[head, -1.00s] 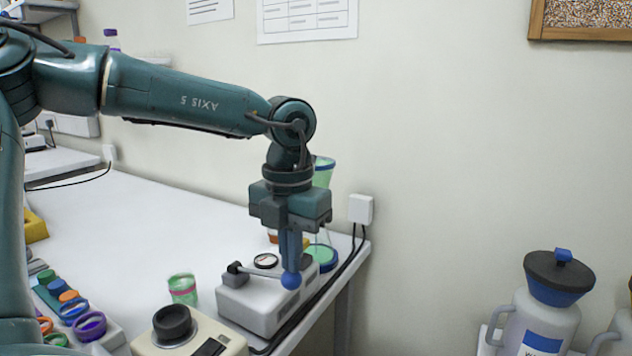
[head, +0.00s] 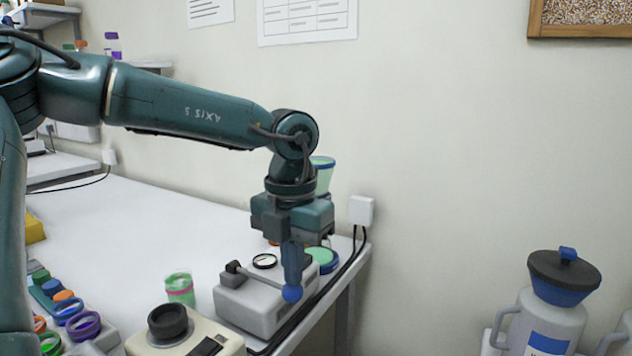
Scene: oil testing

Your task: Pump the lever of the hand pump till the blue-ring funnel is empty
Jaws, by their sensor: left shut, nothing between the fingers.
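The hand pump (head: 250,303) is a pale grey box near the right end of the white table. Its lever (head: 262,281) runs from a dark pivot at the left to a blue knob (head: 291,293) and slopes down to the right. My left gripper (head: 292,282) points straight down with its fingers shut and empty, its tips at the knob, apparently touching it from above. The blue-ring funnel (head: 323,163) is behind my gripper and partly hidden by it. Pale green liquid shows in its visible part; the exact level is hidden. My right gripper is out of view.
A beige device with a black knob (head: 168,321) is in front. A green dish with a blue rim (head: 322,259) sits behind the pump. Cables run along the table's right edge. Large jugs (head: 548,310) stand at lower right.

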